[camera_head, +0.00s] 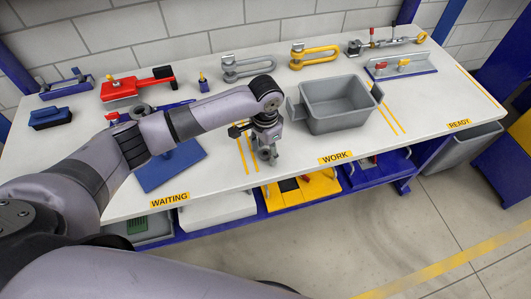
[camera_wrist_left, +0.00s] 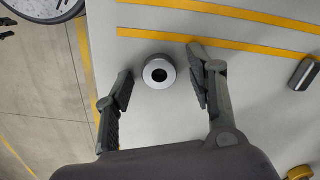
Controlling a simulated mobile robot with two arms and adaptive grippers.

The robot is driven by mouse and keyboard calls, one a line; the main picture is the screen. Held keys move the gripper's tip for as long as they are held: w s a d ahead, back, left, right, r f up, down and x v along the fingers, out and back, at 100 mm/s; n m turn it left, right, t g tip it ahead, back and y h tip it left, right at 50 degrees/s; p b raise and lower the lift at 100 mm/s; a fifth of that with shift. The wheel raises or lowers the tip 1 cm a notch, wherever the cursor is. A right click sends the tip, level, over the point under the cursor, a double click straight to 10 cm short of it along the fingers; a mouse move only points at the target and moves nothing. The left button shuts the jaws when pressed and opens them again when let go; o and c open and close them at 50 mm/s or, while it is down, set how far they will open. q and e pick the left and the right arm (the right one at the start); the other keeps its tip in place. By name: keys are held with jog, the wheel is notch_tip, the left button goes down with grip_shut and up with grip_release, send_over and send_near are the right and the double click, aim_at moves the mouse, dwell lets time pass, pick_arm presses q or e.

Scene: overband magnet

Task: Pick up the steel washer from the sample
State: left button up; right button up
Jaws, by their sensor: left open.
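A round steel washer (camera_wrist_left: 159,73) with a dark centre hole lies on the white table top in the left wrist view. My left gripper (camera_wrist_left: 161,66) is open above it, with one finger on each side of the washer and a visible gap to both. In the head view my left gripper (camera_head: 267,157) points down at the table, left of the grey bin. I cannot make out the washer in the head view, where the gripper covers that spot. My right gripper is in neither view.
The grey bin (camera_head: 337,122) stands close to the right of my left gripper. A blue mat (camera_head: 170,168) lies to the left. Grey (camera_head: 246,68) and yellow (camera_head: 315,56) shackles lie behind. A dark cylinder (camera_wrist_left: 303,74) lies right of the washer in the wrist view.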

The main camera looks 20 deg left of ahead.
pick_arm(q)
grip_shut()
dwell(0.7)
